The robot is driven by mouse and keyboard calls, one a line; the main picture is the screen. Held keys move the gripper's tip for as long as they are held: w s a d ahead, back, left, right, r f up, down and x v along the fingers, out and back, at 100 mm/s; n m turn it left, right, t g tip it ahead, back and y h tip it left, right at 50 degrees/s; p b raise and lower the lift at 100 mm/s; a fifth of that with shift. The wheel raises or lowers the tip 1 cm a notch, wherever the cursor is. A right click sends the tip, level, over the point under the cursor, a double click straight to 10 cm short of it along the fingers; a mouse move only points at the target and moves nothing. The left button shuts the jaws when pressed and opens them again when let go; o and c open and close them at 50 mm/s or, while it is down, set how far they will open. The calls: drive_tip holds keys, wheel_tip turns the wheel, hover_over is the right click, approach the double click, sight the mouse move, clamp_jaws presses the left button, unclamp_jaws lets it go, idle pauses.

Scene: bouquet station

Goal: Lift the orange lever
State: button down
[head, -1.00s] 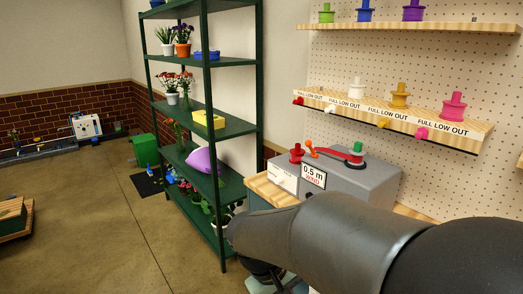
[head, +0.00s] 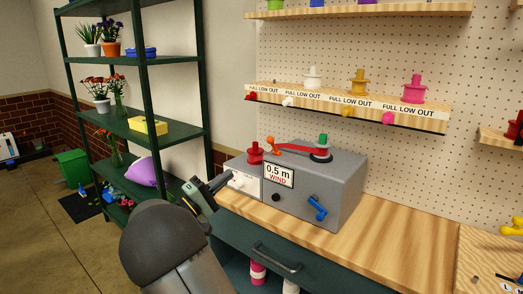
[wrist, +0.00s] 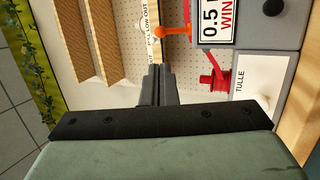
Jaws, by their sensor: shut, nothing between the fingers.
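The orange lever (head: 272,144) stands on top of the grey wind machine (head: 340,180), beside the red spool (head: 255,153) and the red ribbon strip. It also shows in the wrist view as an orange ball-ended lever (wrist: 174,32), up and right of the fingertips. My gripper (head: 229,177) is shut and empty, in front of the white left part of the machine and below the lever. In the wrist view the closed fingers (wrist: 158,70) point toward the pegboard, apart from the lever. The lever's base is partly hidden.
A blue crank (head: 317,208) sticks out of the machine's front. The wooden counter (head: 400,235) is clear to the right. A shelf with spools (head: 350,106) hangs above. A green rack (head: 140,90) with flowers stands at the left.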

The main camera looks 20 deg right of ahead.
sight(268, 142)
drive_tip(key=p+x, duration=0.2)
drive_tip(key=x, duration=1.2)
drive_tip(key=shift+d+f+p, duration=0.1)
drive_tip(key=shift+p, duration=0.2)
